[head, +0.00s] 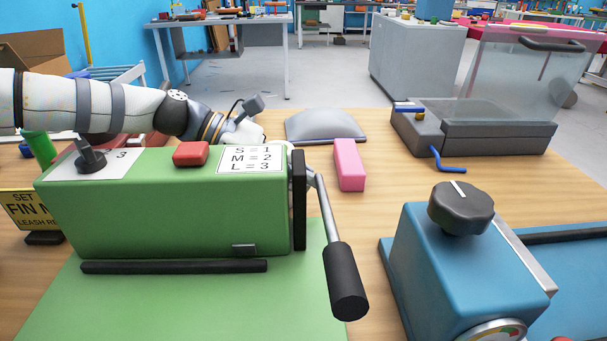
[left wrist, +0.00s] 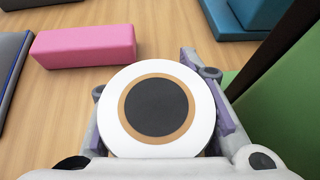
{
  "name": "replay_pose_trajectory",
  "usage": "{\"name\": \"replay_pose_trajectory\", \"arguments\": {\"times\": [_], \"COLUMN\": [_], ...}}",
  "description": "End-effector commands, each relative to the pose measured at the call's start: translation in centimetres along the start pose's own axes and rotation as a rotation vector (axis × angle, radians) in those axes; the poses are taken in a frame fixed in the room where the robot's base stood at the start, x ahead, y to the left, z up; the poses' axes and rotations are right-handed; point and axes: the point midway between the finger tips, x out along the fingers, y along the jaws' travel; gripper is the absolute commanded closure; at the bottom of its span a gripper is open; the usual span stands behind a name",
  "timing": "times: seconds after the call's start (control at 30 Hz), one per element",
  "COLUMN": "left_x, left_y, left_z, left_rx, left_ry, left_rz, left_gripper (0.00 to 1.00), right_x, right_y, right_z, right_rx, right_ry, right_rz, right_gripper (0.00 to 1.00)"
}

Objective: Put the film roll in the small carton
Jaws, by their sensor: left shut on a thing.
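The film roll (left wrist: 157,106) shows end-on in the left wrist view as a white disc with a brown ring and a dark centre. My left gripper (left wrist: 158,112) is shut on it, with a finger at each side. In the head view my left gripper (head: 245,131) is behind the green machine, and the machine's top hides its lower part. I cannot make out the roll there. A brown cardboard box (head: 38,52) stands at the far left; I cannot tell whether it is the small carton. My right gripper is not in view.
The green machine (head: 170,215) with a crank stands in front. A pink block (head: 349,165) lies right of my left gripper, near a grey pad (head: 325,126). A blue machine (head: 465,270) stands front right, a clear-lidded machine (head: 490,130) back right. Bare wood lies between them.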

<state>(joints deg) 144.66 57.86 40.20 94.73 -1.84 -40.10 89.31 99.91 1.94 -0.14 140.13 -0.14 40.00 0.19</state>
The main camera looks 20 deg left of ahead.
Motion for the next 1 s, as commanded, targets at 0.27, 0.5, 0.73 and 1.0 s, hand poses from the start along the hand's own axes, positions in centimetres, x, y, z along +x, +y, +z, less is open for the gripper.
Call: {"name": "replay_pose_trajectory", "arguments": {"times": [0.27, 0.5, 0.73, 1.0], "left_x": [0.0, 0.1, 0.0, -5.6], "left_y": [0.0, 0.0, 0.0, 0.1], "left_z": [0.1, 0.0, 0.1, 1.1], "left_rx": [0.004, 0.003, 0.004, 0.012], "left_ry": [-0.002, -0.002, -0.002, -0.007], "left_rz": [0.002, 0.001, 0.001, 0.012], "left_gripper": [1.0, 0.39, 0.39, 0.39], "right_x": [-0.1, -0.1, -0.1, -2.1], "right_y": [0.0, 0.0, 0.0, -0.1], "right_z": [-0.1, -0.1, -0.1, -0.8], "right_rx": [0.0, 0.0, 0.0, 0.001], "right_ry": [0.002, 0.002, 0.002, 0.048], "right_rz": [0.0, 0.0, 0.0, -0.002], "right_gripper": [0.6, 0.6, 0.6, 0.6]}}
